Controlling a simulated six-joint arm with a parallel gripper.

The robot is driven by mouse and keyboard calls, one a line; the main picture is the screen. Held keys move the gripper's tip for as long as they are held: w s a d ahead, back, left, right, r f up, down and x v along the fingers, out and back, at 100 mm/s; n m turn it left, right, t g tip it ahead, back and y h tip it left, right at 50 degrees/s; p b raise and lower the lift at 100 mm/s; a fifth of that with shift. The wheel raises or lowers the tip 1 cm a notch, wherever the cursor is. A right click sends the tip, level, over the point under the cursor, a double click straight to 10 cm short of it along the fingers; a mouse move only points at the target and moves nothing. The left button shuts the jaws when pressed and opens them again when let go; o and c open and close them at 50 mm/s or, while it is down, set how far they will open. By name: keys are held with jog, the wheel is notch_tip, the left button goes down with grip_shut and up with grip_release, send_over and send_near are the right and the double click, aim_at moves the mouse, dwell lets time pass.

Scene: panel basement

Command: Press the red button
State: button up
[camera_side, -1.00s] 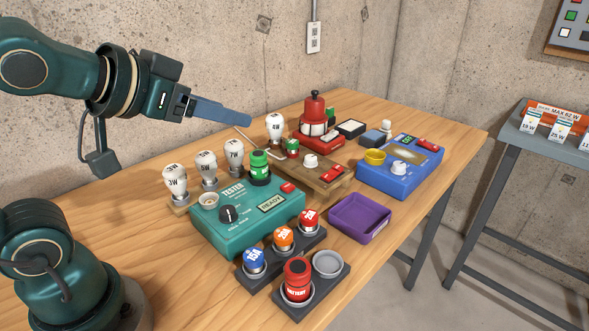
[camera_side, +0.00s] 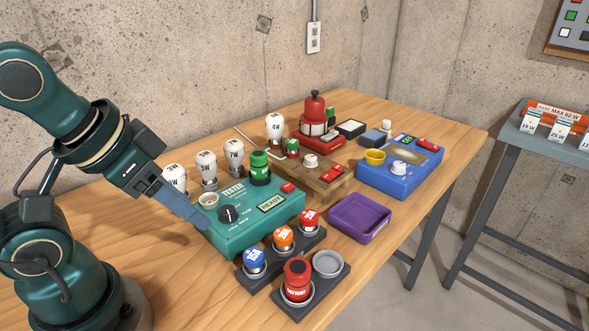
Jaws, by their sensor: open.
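Several red buttons or switches are in view: one on the teal tester (camera_side: 225,250) at its right top corner (camera_side: 288,188), one on the wooden board (camera_side: 333,174), and one on the blue box (camera_side: 428,144). I cannot tell which one the task names. My gripper (camera_side: 205,226) points down and right, with its tips at the left front edge of the tester. Its fingers overlap in this view; it holds nothing visible. Whether the tips touch the tester is unclear. It partly hides the leftmost bulb (camera_side: 175,174).
White bulbs (camera_side: 206,166) stand behind the tester. A dark fuse holder (camera_side: 310,240) and a red battery (camera_side: 297,280) in a dark tray stand in front. A purple tray (camera_side: 378,232) lies right. A red-topped device (camera_side: 314,106) stands at the back. Bare wood lies at front left.

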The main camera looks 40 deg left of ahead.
grip_shut()
dwell(1.9)
